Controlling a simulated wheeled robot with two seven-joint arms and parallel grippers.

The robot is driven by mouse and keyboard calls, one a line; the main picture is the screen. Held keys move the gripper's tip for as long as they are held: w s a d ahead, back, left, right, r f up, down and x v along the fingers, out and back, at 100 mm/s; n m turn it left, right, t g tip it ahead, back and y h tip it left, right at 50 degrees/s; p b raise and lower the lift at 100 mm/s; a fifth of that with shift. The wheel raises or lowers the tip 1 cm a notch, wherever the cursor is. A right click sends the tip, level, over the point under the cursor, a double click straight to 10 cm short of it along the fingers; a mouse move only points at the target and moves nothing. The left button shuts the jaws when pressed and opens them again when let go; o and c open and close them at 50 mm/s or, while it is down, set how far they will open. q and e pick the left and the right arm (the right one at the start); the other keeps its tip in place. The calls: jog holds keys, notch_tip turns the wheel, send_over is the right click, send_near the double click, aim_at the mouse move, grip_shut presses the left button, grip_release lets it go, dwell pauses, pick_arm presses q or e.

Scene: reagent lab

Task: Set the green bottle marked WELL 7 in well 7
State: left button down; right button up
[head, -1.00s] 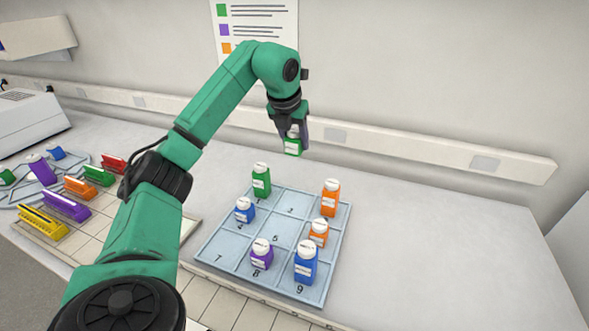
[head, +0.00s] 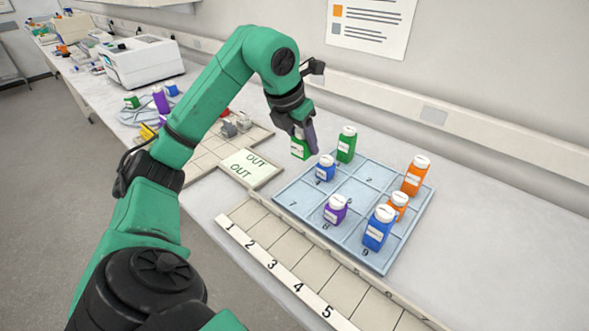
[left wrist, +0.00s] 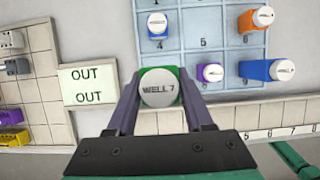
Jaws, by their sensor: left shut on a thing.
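My left gripper (head: 303,138) is shut on a green bottle (head: 299,150), held upright. In the left wrist view its white cap (left wrist: 158,88) reads WELL 7, between the two fingers. In the head view the bottle appears at the left of the blue well tray (head: 375,262), beyond the blue bottle in well 4 (head: 325,168). Well 7 (head: 296,195) is the empty left corner cell of the tray. In the left wrist view the held bottle and gripper hide most of that cell. My right gripper is not in view.
A purple bottle (head: 335,210) stands in well 8 and a taller blue bottle (head: 378,230) in well 9. Another green bottle (head: 346,145) and two orange bottles (head: 414,177) occupy other wells. An OUT card (head: 250,168) lies left of the tray. A numbered strip (head: 285,268) runs in front.

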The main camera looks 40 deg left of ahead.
aim_at(305, 194)
pick_arm(q)
notch_tip(305, 194, down, 14)
jog(key=shift+s+r+b, duration=0.1)
jog(key=shift+b, duration=0.25)
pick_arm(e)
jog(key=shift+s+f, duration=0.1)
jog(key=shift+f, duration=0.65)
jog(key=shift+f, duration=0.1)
pick_arm(q)
jog(key=shift+f, duration=0.25)
jog(key=shift+c, duration=1.4)
grip_release()
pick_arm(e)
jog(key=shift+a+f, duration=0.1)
pick_arm(q)
jog(key=shift+r, duration=0.15)
